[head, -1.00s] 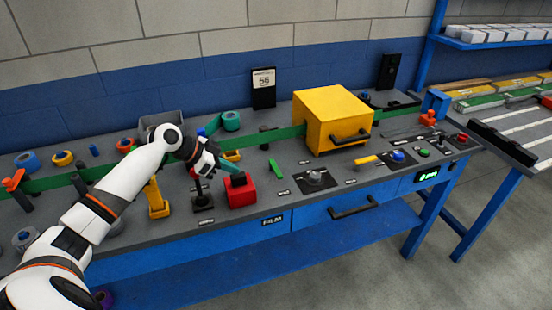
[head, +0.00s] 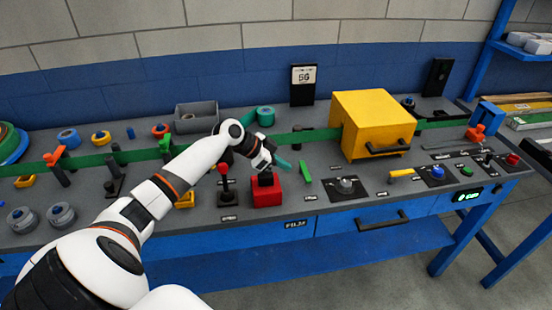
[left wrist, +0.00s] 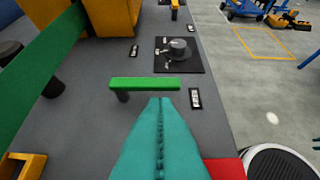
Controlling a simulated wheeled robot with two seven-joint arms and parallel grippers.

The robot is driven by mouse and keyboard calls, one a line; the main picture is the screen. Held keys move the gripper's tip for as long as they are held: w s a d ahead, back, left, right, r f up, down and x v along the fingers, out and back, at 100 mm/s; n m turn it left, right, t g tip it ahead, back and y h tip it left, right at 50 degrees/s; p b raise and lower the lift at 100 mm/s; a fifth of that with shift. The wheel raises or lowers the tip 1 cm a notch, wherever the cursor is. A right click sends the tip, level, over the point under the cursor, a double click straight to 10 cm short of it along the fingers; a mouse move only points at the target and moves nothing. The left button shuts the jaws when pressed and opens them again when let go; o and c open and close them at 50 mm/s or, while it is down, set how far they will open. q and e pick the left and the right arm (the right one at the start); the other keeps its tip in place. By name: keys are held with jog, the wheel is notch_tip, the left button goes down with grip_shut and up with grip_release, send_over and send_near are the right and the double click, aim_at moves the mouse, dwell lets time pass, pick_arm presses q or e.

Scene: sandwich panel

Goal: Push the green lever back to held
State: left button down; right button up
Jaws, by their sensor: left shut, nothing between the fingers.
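The green lever (head: 305,173) is a flat bar on the grey bench top, right of the red block (head: 266,190). It also shows in the left wrist view (left wrist: 145,84), lying crosswise on a dark post near its left end. My left gripper (head: 285,164) has teal fingers and is shut and empty. Its tips are just left of the lever in the head view. In the left wrist view the shut fingertips (left wrist: 160,101) point at the bar's near long side; I cannot tell whether they touch it. My right gripper is not in view.
A yellow box (head: 371,123) stands behind and right of the lever. A green strip (left wrist: 40,70) runs along the bench behind it. A black plate with a grey knob (head: 345,187) lies to the right. A red-knobbed lever (head: 223,170) stands left of the red block.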

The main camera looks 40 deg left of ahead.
aim_at(305, 175)
pick_arm(q)
jog(key=x, duration=0.4)
jog(key=shift+w+d+f+p, duration=0.25)
jog(key=shift+w+f+p, duration=0.05)
jog(key=shift+w, duration=0.05)
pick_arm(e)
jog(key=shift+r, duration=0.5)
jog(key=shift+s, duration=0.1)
pick_arm(q)
jog(key=shift+d, duration=0.15)
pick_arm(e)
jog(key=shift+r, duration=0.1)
